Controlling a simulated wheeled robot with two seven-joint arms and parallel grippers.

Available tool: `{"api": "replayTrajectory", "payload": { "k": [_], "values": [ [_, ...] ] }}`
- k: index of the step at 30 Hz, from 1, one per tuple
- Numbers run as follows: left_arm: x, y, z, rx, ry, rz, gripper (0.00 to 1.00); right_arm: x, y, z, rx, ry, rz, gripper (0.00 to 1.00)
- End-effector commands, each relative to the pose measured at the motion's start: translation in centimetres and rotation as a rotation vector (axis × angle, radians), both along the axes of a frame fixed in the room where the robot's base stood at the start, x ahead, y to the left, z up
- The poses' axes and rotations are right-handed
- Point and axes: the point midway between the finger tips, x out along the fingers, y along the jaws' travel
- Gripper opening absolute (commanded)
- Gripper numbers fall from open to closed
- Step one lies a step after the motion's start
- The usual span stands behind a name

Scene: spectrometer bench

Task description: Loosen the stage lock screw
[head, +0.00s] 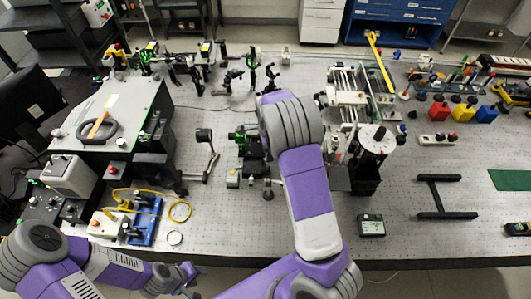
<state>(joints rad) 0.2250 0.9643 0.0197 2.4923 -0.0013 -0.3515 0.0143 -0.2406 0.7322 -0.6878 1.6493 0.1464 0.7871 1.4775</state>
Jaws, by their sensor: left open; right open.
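A dark stage (252,150) with green parts stands on the perforated bench, just left of my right arm's wrist. Its lock screw is too small, or too covered, to make out. My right arm reaches up from the bottom middle, and its thick grey wrist ends beside and partly over the stage. The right gripper is hidden behind that wrist. My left gripper (188,279) is low at the bottom left, by the bench's front edge, open and empty, well away from the stage.
A lens post on a bracket (205,140) stands left of the stage. A large grey box (110,110) fills the bench's left side. A rig with a drum (375,140) stands close right of my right arm. The front middle bench has free room.

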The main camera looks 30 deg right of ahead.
Motion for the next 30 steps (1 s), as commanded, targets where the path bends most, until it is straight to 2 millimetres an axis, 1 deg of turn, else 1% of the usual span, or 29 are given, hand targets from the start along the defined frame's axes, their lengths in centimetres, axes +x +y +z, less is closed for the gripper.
{"api": "replayTrajectory", "payload": {
  "k": [1, 3, 6, 9, 13, 19, 27, 28, 30],
  "values": [
    [0.0, 0.0, 0.0, 0.000, -0.001, 0.000, 0.43, -0.1, 0.0, -1.0, -0.001, 0.003, 0.000, 0.43],
    [0.1, 0.0, 0.1, 0.000, -0.001, 0.000, 0.43, -0.1, 0.0, -2.1, -0.001, 0.003, 0.001, 0.43],
    [0.1, 0.0, 0.1, 0.000, -0.002, 0.001, 0.43, 0.0, 0.0, -3.4, 0.000, 0.002, 0.001, 0.43],
    [0.1, 0.0, 0.1, 0.000, -0.002, 0.001, 0.43, 0.0, 0.0, -4.1, 0.000, 0.001, 0.000, 0.43],
    [0.1, 0.0, 0.1, 0.000, -0.002, 0.001, 0.43, 0.0, 0.0, -4.5, 0.000, -0.001, 0.002, 0.43],
    [0.1, 0.0, 0.1, 0.000, -0.002, 0.001, 0.43, 0.0, 0.0, -4.5, 0.000, -0.001, 0.002, 0.43],
    [0.1, 0.0, 0.1, 0.000, -0.002, 0.001, 0.43, 0.0, 0.0, -4.5, 0.000, -0.001, 0.002, 0.02],
    [0.1, 0.0, 0.1, 0.000, -0.002, 0.001, 0.43, 0.0, 0.0, -4.5, 0.000, -0.001, 0.002, 0.00],
    [0.1, 0.0, 0.1, 0.000, -0.002, 0.001, 0.43, 0.0, 0.0, -4.5, 0.000, -0.001, 0.002, 0.00]
  ]
}}
